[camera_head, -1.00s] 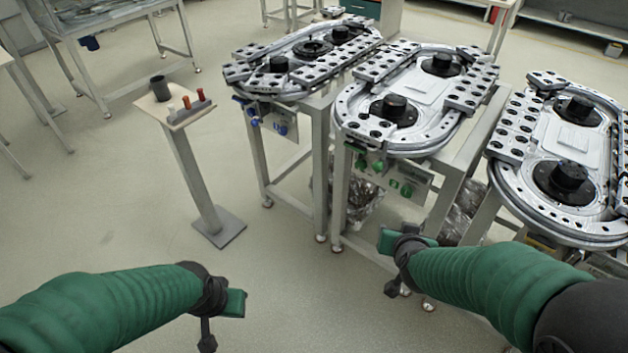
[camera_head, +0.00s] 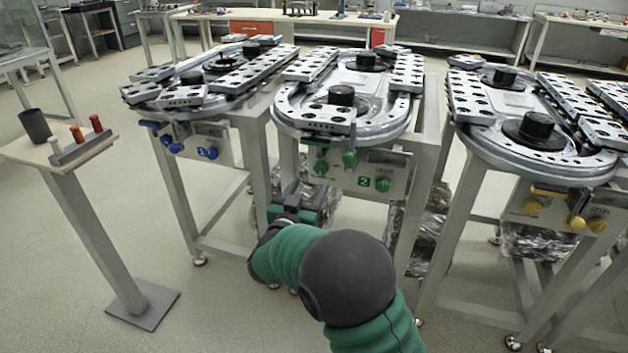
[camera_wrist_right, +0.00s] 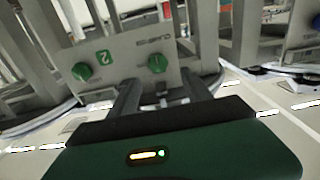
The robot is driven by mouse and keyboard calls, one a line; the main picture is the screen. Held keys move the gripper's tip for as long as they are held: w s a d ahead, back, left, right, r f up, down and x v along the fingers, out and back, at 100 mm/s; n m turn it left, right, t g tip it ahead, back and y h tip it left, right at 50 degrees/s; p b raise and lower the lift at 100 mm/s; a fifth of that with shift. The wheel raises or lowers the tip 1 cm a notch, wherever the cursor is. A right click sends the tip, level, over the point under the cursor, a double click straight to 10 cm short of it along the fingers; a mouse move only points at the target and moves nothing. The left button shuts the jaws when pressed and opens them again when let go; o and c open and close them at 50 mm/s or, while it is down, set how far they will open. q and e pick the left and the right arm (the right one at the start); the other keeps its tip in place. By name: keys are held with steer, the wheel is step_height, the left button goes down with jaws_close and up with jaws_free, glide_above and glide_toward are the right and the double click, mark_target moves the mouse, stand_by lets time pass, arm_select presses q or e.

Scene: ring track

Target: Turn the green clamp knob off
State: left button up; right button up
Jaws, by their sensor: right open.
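The small labels are too small to tell which knob is the clamp. Two green knobs show in the right wrist view, one near the number 2 (camera_wrist_right: 82,71) and one ahead of my fingers (camera_wrist_right: 157,63). My right gripper (camera_head: 308,188) is open and empty, just below and left of the panel, apart from the knobs; its fingers also show in the wrist view (camera_wrist_right: 160,85). My left gripper is out of view.
The ring track (camera_head: 290,110) overhangs the panel. A station with blue knobs (camera_head: 208,153) stands left, one with yellow knobs (camera_head: 597,225) right. Table legs (camera_head: 432,200) flank the panel. A stand with a cup and colored pegs (camera_head: 60,165) is at far left.

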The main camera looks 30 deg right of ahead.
mark_target(320, 169)
steer(key=b+x, duration=0.2)
steer(key=x, duration=0.5)
steer(key=shift+d+f, duration=0.15)
steer(key=shift+d, duration=0.05)
steer(key=shift+w+d, duration=0.15)
steer(key=shift+d, duration=0.1)
steer(key=shift+a, duration=0.1)
